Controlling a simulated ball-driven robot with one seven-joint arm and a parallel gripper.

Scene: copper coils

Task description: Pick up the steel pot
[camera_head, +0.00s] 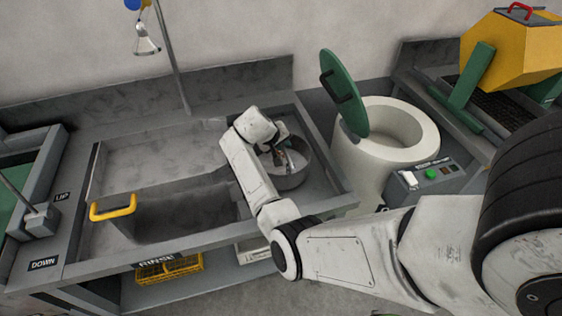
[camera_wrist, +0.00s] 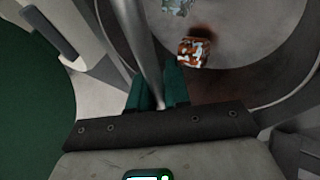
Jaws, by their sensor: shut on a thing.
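The steel pot (camera_head: 292,181) is a round grey pot on the right part of the sink bench, and it fills the upper right of the wrist view (camera_wrist: 240,45). My gripper (camera_head: 278,148) is at the pot's rim, on its far-left side in the head view. In the wrist view the teal fingers (camera_wrist: 158,92) are shut on the pot's wall, one on each side of it. An orange-brown and white mottled lump (camera_wrist: 193,52) lies inside the pot, with a paler piece (camera_wrist: 178,5) above it. I cannot tell whether the pot touches the bench.
The sink basin (camera_head: 185,210) with a yellow handle (camera_head: 113,207) is left of the pot. A white cylinder (camera_head: 388,150) with a raised green lid (camera_head: 344,92) stands to the right, beside a button box (camera_head: 428,176). A pipe with a lamp (camera_head: 146,40) rises behind the bench.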

